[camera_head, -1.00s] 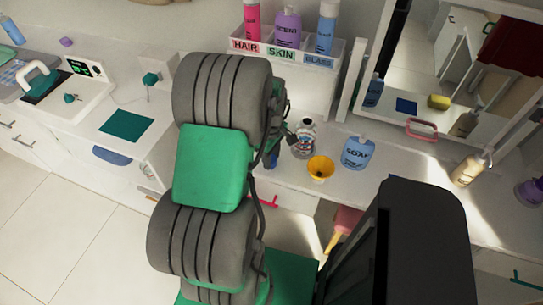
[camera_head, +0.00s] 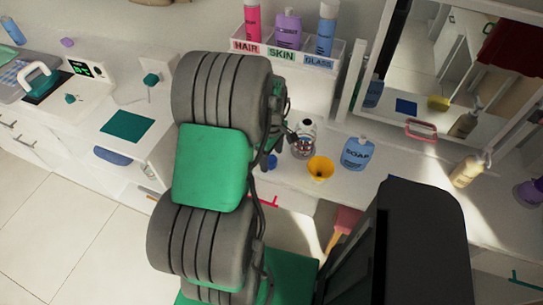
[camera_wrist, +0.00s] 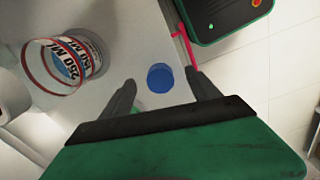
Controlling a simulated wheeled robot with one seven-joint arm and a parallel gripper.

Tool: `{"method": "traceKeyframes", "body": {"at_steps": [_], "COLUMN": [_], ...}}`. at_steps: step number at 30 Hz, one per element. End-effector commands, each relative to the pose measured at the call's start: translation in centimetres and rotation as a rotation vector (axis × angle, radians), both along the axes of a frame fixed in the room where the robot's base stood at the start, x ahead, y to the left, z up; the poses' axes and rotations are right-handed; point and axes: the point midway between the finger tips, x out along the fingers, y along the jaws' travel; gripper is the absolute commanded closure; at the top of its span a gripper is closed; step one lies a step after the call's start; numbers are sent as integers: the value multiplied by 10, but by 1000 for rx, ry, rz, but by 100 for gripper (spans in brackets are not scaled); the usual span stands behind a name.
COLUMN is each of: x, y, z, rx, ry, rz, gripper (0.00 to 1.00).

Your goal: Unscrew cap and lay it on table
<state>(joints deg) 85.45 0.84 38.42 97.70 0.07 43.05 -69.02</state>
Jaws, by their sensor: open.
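The blue cap (camera_wrist: 160,78) lies on the white tabletop (camera_wrist: 125,25) between and beyond my fingertips, with a gap on each side. It also shows in the head view, just right of my arm, as a small blue disc (camera_head: 271,162). My gripper (camera_wrist: 159,82) is open and empty. The clear bottle with a measure label (camera_wrist: 68,60) is at the left of the wrist view, apart from my gripper. In the head view the bottle (camera_head: 304,140) stands uncapped to the right of the cap. My fingers are mostly hidden behind my arm there.
A yellow funnel (camera_head: 320,168) and a blue soap bottle (camera_head: 357,153) stand right of the bottle. A white organizer (camera_head: 300,88) with labelled bottles is behind. A red-pink handle (camera_wrist: 180,35) lies close by the right finger at the table edge.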

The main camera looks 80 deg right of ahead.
Motion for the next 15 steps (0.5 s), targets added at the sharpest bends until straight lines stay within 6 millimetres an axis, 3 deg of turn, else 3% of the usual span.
{"method": "traceKeyframes", "body": {"at_steps": [1,15], "x": [0,0], "y": [0,0], "z": [10,53], "rx": [-1,0], "ry": [0,0], "rz": [0,0], "gripper": [29,29]}}
